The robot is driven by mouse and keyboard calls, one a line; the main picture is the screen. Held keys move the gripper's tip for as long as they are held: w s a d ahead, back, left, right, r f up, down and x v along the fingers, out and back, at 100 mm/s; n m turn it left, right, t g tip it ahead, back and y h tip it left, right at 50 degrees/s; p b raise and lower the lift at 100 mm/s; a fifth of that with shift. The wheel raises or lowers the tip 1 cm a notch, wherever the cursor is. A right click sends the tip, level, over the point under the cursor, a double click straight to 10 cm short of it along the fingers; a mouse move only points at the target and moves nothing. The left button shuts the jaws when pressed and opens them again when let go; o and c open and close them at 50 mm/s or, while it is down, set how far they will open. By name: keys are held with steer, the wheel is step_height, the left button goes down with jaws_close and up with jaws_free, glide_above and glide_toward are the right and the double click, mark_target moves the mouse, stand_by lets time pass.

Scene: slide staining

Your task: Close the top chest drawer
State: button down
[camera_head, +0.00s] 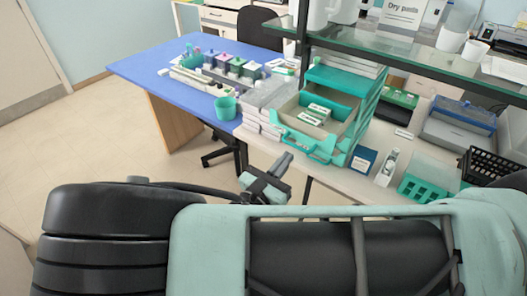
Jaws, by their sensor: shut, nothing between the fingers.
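The teal chest (365,112) stands on the white bench, with a teal top panel (345,80). Its top drawer (287,121) is pulled well out toward the front left, and its teal front with a handle opening faces me. Small green boxes with white labels (319,109) lie inside the drawer. My gripper (282,164) is shut and empty. In the picture it is just below and left of the drawer front, with a visible gap between them. The exact depth between gripper and drawer front is hard to tell.
A stack of white boxes (264,112) stands left of the chest. A blue table (150,72) holds a green cup (225,107) and bottles. A glass shelf (400,45) overhangs the back. A blue box (362,162), bottle (387,167) and teal rack (424,187) are to the right.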

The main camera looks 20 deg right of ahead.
mark_target(323, 119)
steer(key=shift+p+x, duration=0.35)
steer(key=shift+x, duration=0.65)
steer(key=f+x, duration=0.1)
steer(key=x, duration=0.5)
steer(key=f+x, duration=0.1)
steer(key=x, duration=0.5)
steer(key=f+x, duration=0.1)
steer(key=x, duration=0.5)
steer(key=shift+d+f+p, duration=0.1)
steer(key=shift+d+p, duration=0.15)
steer(key=shift+p, duration=0.05)
steer(key=shift+w+d, duration=0.1)
steer(key=shift+d, duration=0.05)
